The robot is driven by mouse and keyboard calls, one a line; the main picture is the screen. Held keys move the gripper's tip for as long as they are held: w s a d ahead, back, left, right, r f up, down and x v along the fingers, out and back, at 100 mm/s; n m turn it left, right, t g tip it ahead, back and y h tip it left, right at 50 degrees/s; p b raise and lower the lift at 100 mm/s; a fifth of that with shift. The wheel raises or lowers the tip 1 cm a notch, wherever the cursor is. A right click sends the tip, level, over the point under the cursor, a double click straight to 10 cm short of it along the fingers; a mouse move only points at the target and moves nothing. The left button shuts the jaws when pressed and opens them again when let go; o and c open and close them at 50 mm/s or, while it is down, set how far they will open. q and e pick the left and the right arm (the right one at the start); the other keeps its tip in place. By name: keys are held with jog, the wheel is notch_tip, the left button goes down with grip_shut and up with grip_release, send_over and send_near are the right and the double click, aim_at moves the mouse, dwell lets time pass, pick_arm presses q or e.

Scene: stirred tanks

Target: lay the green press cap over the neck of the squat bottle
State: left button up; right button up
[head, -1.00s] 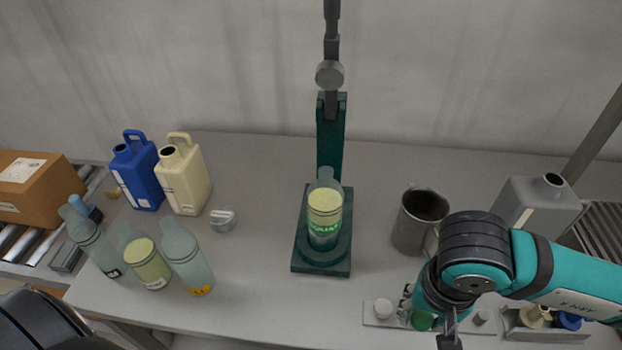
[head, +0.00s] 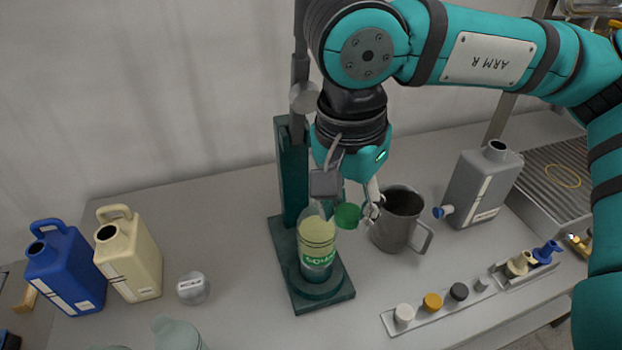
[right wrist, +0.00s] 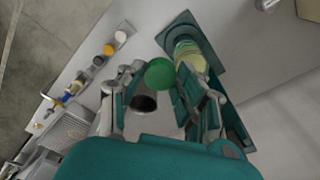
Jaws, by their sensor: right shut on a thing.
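The squat bottle (head: 317,248), clear with a pale yellow band and green lettering, stands upright on the dark green press base (head: 330,299). It also shows in the right wrist view (right wrist: 190,50). Its neck is partly hidden behind my right gripper. My right gripper (head: 349,208) is shut on the green press cap (head: 347,216). In the head view the cap is just right of the bottle's top; whether they touch is unclear. My left gripper is not in view.
A grey metal mug (head: 397,222) stands close right of the press, with a grey jug (head: 478,186) beyond. A strip of caps (head: 445,307) lies front right. Blue (head: 66,272) and cream (head: 131,256) jugs stand left. The press column (head: 291,175) rises behind the bottle.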

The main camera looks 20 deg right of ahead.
jog(key=w+p, duration=0.1)
jog(key=w, duration=0.2)
jog(key=w+p, duration=0.1)
jog(key=w, duration=0.2)
jog(key=w+a, duration=0.1)
jog(key=w, duration=0.2)
jog(key=shift+a+f+p, duration=0.1)
jog(key=shift+f+p, duration=0.25)
jog(key=shift+p, duration=0.05)
notch_tip(320, 180, down, 3)
jog(key=shift+w+f+p, duration=0.1)
jog(key=shift+p, duration=0.7)
jog(key=shift+f, duration=0.25)
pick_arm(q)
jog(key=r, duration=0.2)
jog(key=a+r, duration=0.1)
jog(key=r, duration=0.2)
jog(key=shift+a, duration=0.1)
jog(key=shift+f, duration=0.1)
pick_arm(e)
jog(key=shift+f, duration=0.1)
jog(key=shift+f+b, duration=0.55)
jog(key=shift+b, duration=0.35)
jog(key=o, duration=0.7)
jog(key=shift+c, duration=0.2)
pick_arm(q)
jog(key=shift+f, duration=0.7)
